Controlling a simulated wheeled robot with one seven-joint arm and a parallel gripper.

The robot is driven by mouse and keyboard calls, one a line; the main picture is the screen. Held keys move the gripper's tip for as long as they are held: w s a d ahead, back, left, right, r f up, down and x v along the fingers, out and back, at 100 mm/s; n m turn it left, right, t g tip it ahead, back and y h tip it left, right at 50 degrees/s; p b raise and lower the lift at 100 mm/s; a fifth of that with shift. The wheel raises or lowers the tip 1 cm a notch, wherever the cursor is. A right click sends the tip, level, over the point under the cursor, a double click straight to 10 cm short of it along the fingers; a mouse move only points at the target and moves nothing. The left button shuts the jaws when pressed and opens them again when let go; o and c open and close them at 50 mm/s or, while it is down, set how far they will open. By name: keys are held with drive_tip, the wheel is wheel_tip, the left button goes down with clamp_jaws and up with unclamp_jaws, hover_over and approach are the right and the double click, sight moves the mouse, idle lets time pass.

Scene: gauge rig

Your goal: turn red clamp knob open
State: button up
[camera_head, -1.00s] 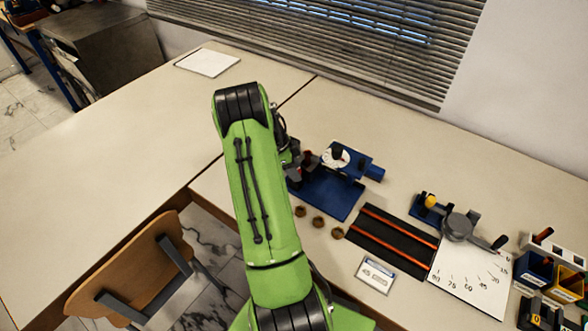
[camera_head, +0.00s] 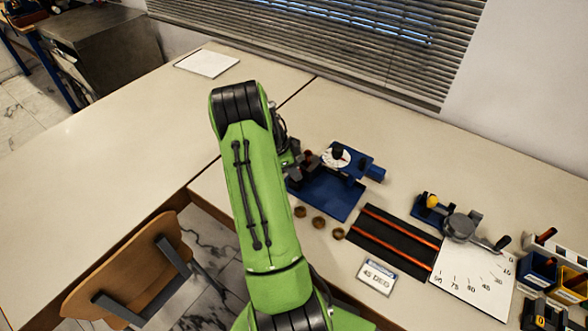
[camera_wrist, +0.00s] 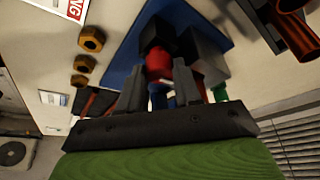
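The red clamp knob (camera_wrist: 158,64) shows between my fingertips in the wrist view, in front of a dark block. My gripper (camera_wrist: 160,75) has its two fingers apart, one on each side of the red knob, with no clear contact visible. In the head view my gripper (camera_head: 299,171) is at the left end of the blue fixture (camera_head: 335,196), mostly hidden by my green arm. A small red part (camera_head: 308,153) shows just beyond it. The fixture also carries a white dial (camera_head: 336,157) with a black knob.
Several brass nuts (camera_head: 318,222) lie in front of the fixture. A black mat with orange rails (camera_head: 392,240), a "45 DEG" card (camera_head: 376,277) and an angle-scale plate (camera_head: 475,282) with a grey lever device (camera_head: 459,227) are to the right. Bins (camera_head: 565,285) stand at far right.

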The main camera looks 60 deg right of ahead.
drive_tip(key=shift+o, duration=0.7)
drive_tip(key=p+v, duration=0.2)
drive_tip(key=v, duration=1.4)
drive_tip(key=shift+d, duration=0.1)
